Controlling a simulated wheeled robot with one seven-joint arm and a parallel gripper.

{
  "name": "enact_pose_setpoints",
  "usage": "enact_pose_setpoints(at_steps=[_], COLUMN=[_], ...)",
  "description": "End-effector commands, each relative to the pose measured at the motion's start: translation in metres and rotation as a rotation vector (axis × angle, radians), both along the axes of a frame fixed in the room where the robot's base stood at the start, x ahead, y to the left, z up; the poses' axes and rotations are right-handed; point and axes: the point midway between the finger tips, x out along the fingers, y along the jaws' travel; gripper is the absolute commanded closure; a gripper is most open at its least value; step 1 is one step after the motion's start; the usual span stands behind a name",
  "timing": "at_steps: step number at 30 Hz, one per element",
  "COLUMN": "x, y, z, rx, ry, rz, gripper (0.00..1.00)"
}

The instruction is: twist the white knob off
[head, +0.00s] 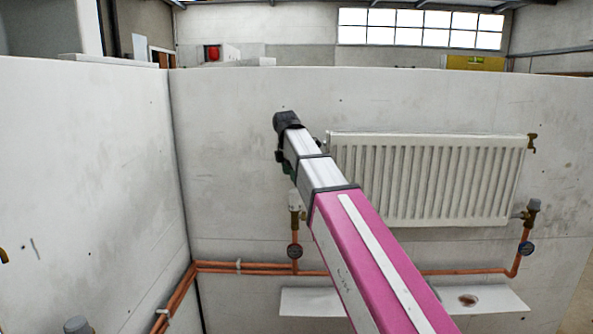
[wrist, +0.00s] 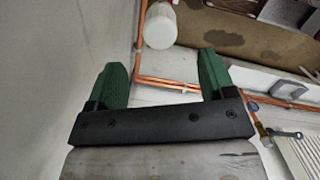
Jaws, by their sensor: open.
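My gripper (wrist: 163,72) is open and empty in the wrist view, its two green fingers apart. In the head view the arm reaches up to the left of the radiator, and its fingers are mostly hidden behind the arm. A pale knob (head: 293,199) tops the brass valve at the radiator's left, just below my arm's end. A white cylindrical cap (wrist: 160,26) shows beyond the fingers in the wrist view, apart from them, near copper pipe. A greyish cap (head: 76,325) shows at the head view's bottom left. I cannot tell for certain which is the white knob.
The white radiator (head: 440,178) hangs on the back wall, partly hidden by my arm. A second greyish knob (head: 534,205) tops its right valve. Copper pipes (head: 235,267) run low along both walls, with round gauges. The left wall (head: 85,180) stands close beside; the space before it is clear.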

Motion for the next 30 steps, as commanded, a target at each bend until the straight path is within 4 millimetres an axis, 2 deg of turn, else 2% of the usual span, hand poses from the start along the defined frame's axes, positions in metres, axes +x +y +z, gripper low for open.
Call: enact_pose_setpoints(at_steps=[9,16,22,30], x=[0.001,0.003,0.004,0.004], y=[-0.006,-0.010,-0.011,-0.011], z=[-0.051,-0.082,-0.095,-0.097], rx=[0.001,0.001,0.002,0.002], ry=[0.001,0.003,0.000,0.001], rz=[0.000,0.000,0.000,0.000], gripper=[0.24,0.24,0.24,0.24])
